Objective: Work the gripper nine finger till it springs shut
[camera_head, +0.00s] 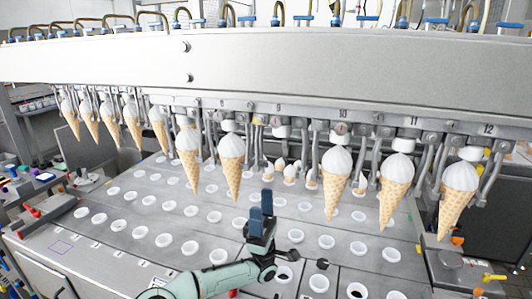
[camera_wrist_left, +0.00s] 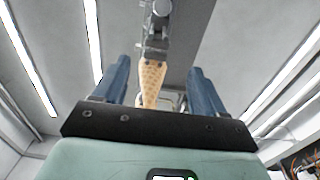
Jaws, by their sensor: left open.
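The number 9 marks gripper nine (camera_head: 278,122) on the machine's front rail. No large cone hangs under that number; its finger is small and I cannot tell its exact position. Filled cones hang at the neighbouring stations, at 8 (camera_head: 232,168) and at 10 (camera_head: 335,184). My left gripper (camera_head: 261,208) is open and empty, pointing up below station nine, apart from the machine. In the left wrist view a cone (camera_wrist_left: 152,83) under a metal mechanism (camera_wrist_left: 158,32) shows beyond and between my open fingers. My right gripper is not in view.
Filled cones also hang at 11 (camera_head: 397,186) and 12 (camera_head: 458,194), and several at the left. Small cones (camera_head: 290,172) show farther back. A metal plate (camera_head: 130,192) with rows of white-rimmed holes lies below.

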